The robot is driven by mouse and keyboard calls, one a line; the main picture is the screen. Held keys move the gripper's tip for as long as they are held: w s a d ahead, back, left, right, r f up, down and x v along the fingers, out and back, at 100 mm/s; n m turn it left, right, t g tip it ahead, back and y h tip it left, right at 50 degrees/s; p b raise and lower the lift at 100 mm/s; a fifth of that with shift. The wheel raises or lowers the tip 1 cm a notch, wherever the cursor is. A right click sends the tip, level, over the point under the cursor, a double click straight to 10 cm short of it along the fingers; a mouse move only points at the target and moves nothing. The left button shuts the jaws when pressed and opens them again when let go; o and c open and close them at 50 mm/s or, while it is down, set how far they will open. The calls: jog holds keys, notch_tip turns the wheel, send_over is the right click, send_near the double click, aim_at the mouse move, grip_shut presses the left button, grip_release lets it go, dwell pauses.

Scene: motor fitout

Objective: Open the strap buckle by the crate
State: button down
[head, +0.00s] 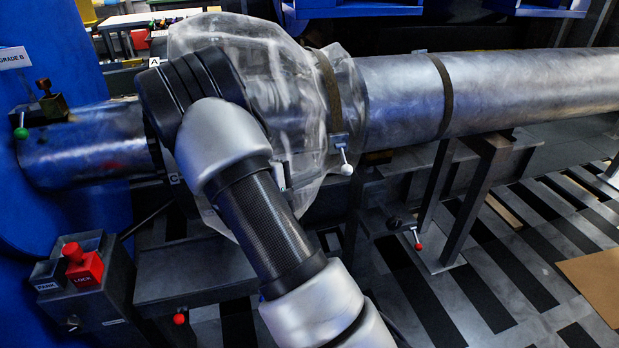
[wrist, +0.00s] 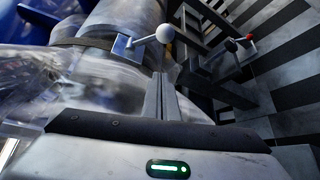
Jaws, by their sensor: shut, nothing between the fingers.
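A strap buckle with a white ball-ended lever (head: 343,160) hangs on a dark strap (head: 330,88) around the plastic-wrapped part of the big metal pipe. In the wrist view its white ball (wrist: 165,33) and plate (wrist: 122,45) are just past my fingertips. My gripper (wrist: 160,78) is shut and empty, its tips just below the ball in the picture; I cannot tell whether they touch. In the head view my arm mostly hides my gripper. A second lever with a red ball (head: 418,245) sits lower, by the pipe stand. I cannot tell which thing is the crate.
A second strap (head: 440,85) circles the bare pipe (head: 530,88). A green-knobbed lever (head: 21,132) and a red LOCK box (head: 82,265) are at left. Another red knob (head: 179,318) is low in front. A metal stand (head: 480,180) holds the pipe.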

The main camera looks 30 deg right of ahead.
jog(key=s+d, duration=0.2)
jog(key=d, duration=0.3)
jog(key=shift+d, duration=0.4)
jog(key=shift+s+r+n+p, duration=0.2)
jog(key=shift+r+n+p, duration=0.2)
jog(key=shift+p, duration=0.25)
notch_tip(320, 180, up, 7)
jog(key=s+n+g+y+p, duration=0.1)
jog(key=n+g+y+p, duration=0.2)
jog(key=p, duration=1.2)
jog(key=shift+a+f+n+g+y, duration=0.15)
jog(key=shift+n+g+y, duration=0.15)
jog(key=shift+n+g, duration=1.35)
jog(key=shift+r, duration=0.2)
jog(key=shift+w, duration=0.1)
jog(key=v, duration=1.7)
jog(key=shift+a, duration=0.25)
